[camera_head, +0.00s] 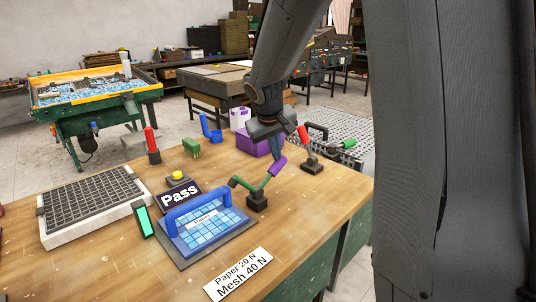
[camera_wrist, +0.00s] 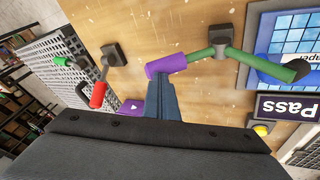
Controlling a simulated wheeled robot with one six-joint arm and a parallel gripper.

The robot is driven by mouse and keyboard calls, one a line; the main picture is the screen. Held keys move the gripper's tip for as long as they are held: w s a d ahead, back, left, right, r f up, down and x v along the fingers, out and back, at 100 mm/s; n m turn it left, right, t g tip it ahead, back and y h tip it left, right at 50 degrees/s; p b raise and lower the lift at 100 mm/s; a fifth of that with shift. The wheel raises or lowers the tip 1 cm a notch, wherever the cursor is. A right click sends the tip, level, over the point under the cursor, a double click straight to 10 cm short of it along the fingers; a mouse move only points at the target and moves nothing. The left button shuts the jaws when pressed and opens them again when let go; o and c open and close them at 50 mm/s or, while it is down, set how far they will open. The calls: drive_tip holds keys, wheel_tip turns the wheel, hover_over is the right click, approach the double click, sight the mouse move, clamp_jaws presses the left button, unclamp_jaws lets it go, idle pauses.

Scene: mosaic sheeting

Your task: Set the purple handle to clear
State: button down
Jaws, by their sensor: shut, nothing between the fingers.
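The purple handle (camera_head: 277,166) is the upper right end of a green lever (camera_head: 266,181) on a small dark base (camera_head: 257,201), tilted up to the right. A second green arm with a dark green end (camera_head: 236,182) leans left. In the wrist view the purple handle (camera_wrist: 165,66) lies just beyond my fingertips, with the green lever (camera_wrist: 210,52) to its right. My gripper (camera_head: 277,154) is shut and empty, pointing down close to the handle's top; it also shows in the wrist view (camera_wrist: 165,80). I cannot tell whether it touches the handle. No "clear" label is readable.
A red-handled lever (camera_head: 303,134) stands close on the right. A purple box (camera_head: 250,146) is behind my gripper. A blue-handled frame (camera_head: 200,205), a Pass sign (camera_head: 180,195) and a yellow button (camera_head: 177,176) are left. The wooden table's (camera_head: 325,200) front right is clear.

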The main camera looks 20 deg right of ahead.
sight(283, 157)
drive_tip(key=shift+w+d+f+b, duration=0.25)
drive_tip(key=shift+d+f+b, duration=0.1)
drive_tip(key=shift+d+f, duration=0.15)
drive_tip(key=shift+w+d+f+b, duration=0.2)
drive_tip(key=shift+d+f+b, duration=0.15)
drive_tip(key=shift+d+f, duration=0.25)
drive_tip(key=shift+f, duration=0.1)
drive_tip(key=shift+s+d+f, duration=0.15)
drive_tip(key=shift+s+f, duration=0.05)
drive_tip(key=shift+f, duration=0.1)
drive_tip(key=r, duration=0.1)
drive_tip(key=a+r+p, duration=0.1)
drive_tip(key=r, duration=0.1)
drive_tip(key=r+p, duration=0.1)
drive_tip(key=r, duration=0.1)
drive_tip(key=shift+w+a, duration=0.35)
drive_tip(key=d+r+b, duration=0.2)
drive_tip(key=d+r, duration=0.3)
drive_tip(key=r, duration=0.3)
drive_tip(key=shift+d, duration=0.15)
drive_tip(key=shift+r, duration=0.1)
